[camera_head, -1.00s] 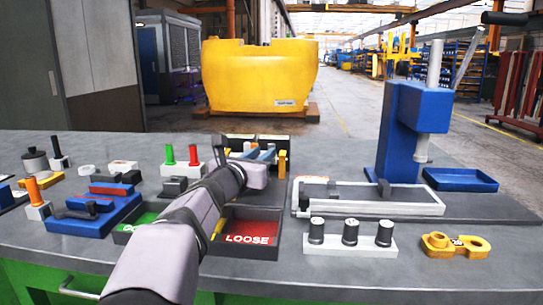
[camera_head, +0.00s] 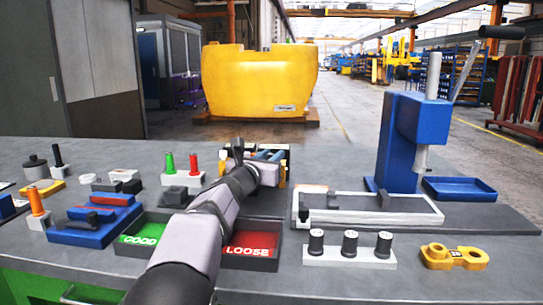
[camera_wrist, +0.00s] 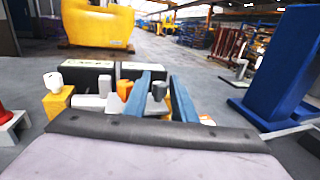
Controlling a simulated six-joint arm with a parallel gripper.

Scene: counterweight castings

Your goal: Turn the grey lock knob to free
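A grey knob (camera_wrist: 159,90) shows between the two blue fingers of my gripper in the wrist view; I cannot tell whether either finger touches it. My gripper (camera_wrist: 162,80) is open, its fingers apart and pointing away from the camera. In the head view my gripper (camera_head: 268,155) is at the back of the bench, in front of dark boxes, and the knob cannot be made out there. An orange part (camera_wrist: 124,90) and a light grey block (camera_wrist: 104,85) stand just left of the fingers in the wrist view. The knob's lock setting is not readable.
Dark labelled boxes (camera_wrist: 88,74) stand behind the knob. A yellow block with a white cap (camera_wrist: 56,101) is to the left. The green GOOD tray (camera_head: 140,240) and red LOOSE tray (camera_head: 251,253) lie near my arm. A blue press (camera_head: 397,140) stands right.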

